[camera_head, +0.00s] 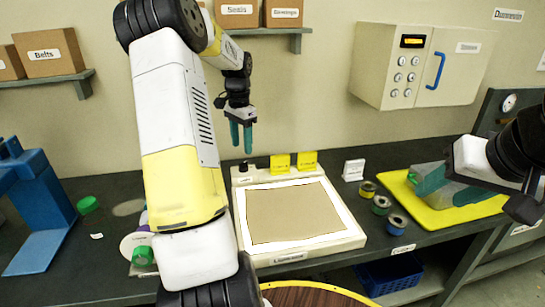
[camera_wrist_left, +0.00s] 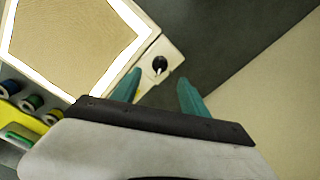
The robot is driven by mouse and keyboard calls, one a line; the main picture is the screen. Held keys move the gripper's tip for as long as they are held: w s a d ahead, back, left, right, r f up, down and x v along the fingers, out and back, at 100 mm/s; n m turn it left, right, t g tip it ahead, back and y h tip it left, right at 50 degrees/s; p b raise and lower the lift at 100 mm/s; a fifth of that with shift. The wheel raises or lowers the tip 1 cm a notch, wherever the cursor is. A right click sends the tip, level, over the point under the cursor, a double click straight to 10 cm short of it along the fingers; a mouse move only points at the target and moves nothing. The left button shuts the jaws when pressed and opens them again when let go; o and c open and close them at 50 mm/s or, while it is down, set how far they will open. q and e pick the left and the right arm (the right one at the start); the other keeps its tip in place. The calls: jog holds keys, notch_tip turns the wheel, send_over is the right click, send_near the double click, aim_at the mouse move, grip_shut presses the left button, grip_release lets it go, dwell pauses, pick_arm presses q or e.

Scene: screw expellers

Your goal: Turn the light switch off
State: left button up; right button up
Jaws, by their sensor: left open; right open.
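The light box (camera_head: 352,238) stands on the bench, with a bright white panel showing around a tan sheet (camera_head: 295,212). Its light switch is a small black knob (camera_head: 243,166) at the back left corner. In the left wrist view the knob (camera_wrist_left: 159,66) shows a pale mark and lies between the fingertips in the picture. My left gripper (camera_head: 241,148) is open and empty, pointing down just above the knob, apparently apart from it. It also shows in the left wrist view (camera_wrist_left: 160,80). My right gripper (camera_head: 442,186) is open over the yellow tray at the right.
Spools (camera_head: 381,205) and a yellow tray (camera_head: 485,208) lie to the right. A blue stand (camera_head: 40,205) is at the left. A cabinet (camera_head: 420,66) hangs on the wall.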

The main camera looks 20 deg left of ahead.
aim_at(243, 163)
pick_arm(q)
notch_tip(243, 163, down, 8)
jog(key=shift+r, duration=0.1)
dwell(0.4)
jog(key=shift+c, duration=0.4)
grip_shut()
